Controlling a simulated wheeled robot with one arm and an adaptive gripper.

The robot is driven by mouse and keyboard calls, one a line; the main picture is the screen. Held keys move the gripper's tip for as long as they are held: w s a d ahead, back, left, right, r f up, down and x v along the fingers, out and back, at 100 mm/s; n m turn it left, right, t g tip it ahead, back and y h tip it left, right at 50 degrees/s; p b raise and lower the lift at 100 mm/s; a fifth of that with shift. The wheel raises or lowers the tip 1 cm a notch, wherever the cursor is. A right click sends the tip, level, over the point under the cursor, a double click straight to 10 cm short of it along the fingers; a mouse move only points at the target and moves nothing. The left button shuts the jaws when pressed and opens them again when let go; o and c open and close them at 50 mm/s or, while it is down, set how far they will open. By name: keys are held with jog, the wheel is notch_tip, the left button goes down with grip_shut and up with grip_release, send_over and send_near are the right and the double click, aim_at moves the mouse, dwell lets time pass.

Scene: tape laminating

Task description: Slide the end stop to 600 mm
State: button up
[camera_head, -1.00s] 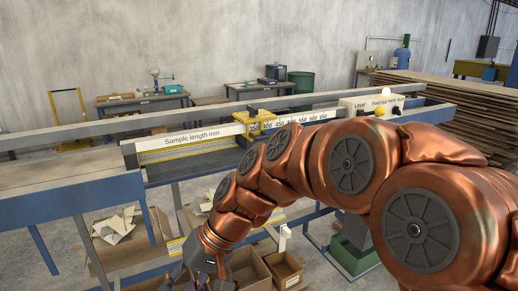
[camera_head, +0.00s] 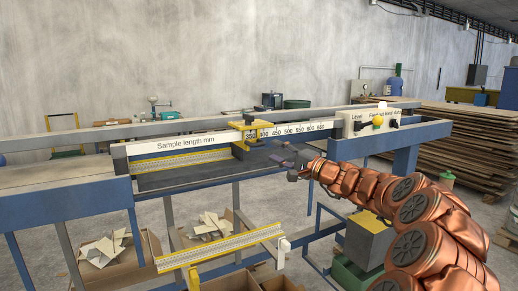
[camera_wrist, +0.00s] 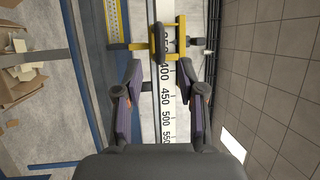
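The yellow end stop (camera_head: 250,131) sits on the sample-length scale (camera_head: 289,129), near its low end, left of the 400 mark. In the wrist view the end stop (camera_wrist: 172,44) shows as a yellow frame with a dark handle, just ahead of the fingertips. My gripper (camera_head: 290,161) is in front of the rail, right of the end stop. In the wrist view my gripper (camera_wrist: 160,75) is open, its two fingers apart on either side of the scale and nothing between them. The 600 mark is not readable in the wrist view.
A control box (camera_head: 370,120) with knobs stands at the scale's right end. A lower yellow ruler arm (camera_head: 220,247) sticks out in front. Boxes of scraps (camera_head: 105,250) stand under the machine. Stacked boards (camera_head: 460,145) are at the right. The space before the rail is clear.

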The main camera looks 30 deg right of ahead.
aim_at(262, 145)
jog(key=p+x, duration=0.1)
jog(key=x, duration=0.6)
jog(key=shift+a+p, duration=0.15)
jog(key=shift+p, duration=0.25)
jog(key=shift+c, duration=0.2)
grip_shut()
jog(key=shift+r, duration=0.1)
